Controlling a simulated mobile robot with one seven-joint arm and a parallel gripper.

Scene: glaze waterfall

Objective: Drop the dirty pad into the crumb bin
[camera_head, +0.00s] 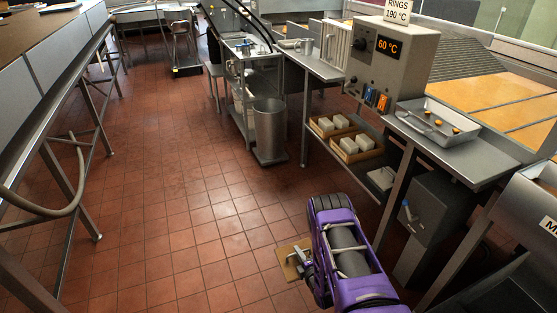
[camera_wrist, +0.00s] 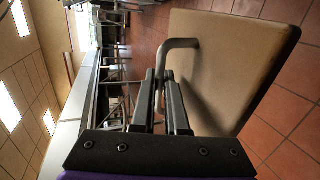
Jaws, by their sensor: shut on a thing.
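A flat tan pad (camera_head: 291,262) with a bent grey handle is in front of my gripper (camera_head: 305,257) at the lower middle of the head view, above the tiled floor. In the wrist view the pad (camera_wrist: 228,60) fills the upper right and is tilted. My gripper (camera_wrist: 162,78) is shut on its handle. A tall grey round bin (camera_head: 269,132), probably the crumb bin, stands at the end of the trolley, farther off and slightly left of my gripper. Its inside is hard to make out.
A side table carries a control box (camera_head: 388,62) reading 60 °C and a tray (camera_head: 440,122). Wooden boxes (camera_head: 333,124) with pale blocks sit on the shelf below. A dark box (camera_head: 440,210) is under the table. The red floor (camera_head: 150,200) between here and the left frame is clear.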

